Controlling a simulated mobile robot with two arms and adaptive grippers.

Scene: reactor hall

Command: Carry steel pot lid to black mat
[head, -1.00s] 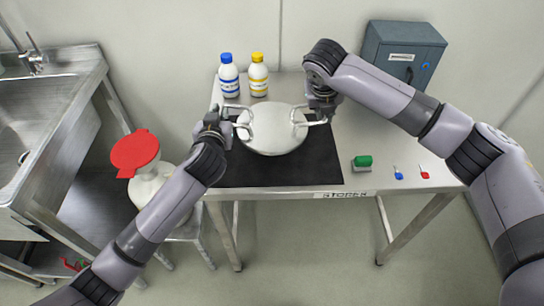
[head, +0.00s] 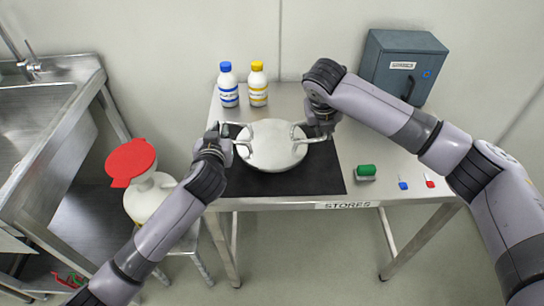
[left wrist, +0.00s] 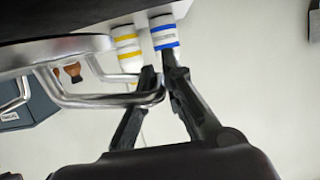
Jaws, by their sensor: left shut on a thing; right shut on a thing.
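The steel pot lid (head: 273,147) is a pale round disc with a wire handle on each side. It is over the black mat (head: 318,178) on the table; any gap beneath it is hard to tell. My left gripper (head: 226,137) is shut on the lid's left handle. My right gripper (head: 316,125) is shut on the right handle. In the left wrist view, the fingers (left wrist: 160,85) meet at the bent handle, and the lid's rim (left wrist: 60,50) lies close to a dark surface. The lid hides the mat's middle.
A blue-capped bottle (head: 228,86) and a yellow-capped bottle (head: 258,86) stand behind the lid. A grey-blue box (head: 402,67) stands at back right. A green-topped block (head: 366,172) and small blue (head: 403,185) and red (head: 429,181) items lie right of the mat.

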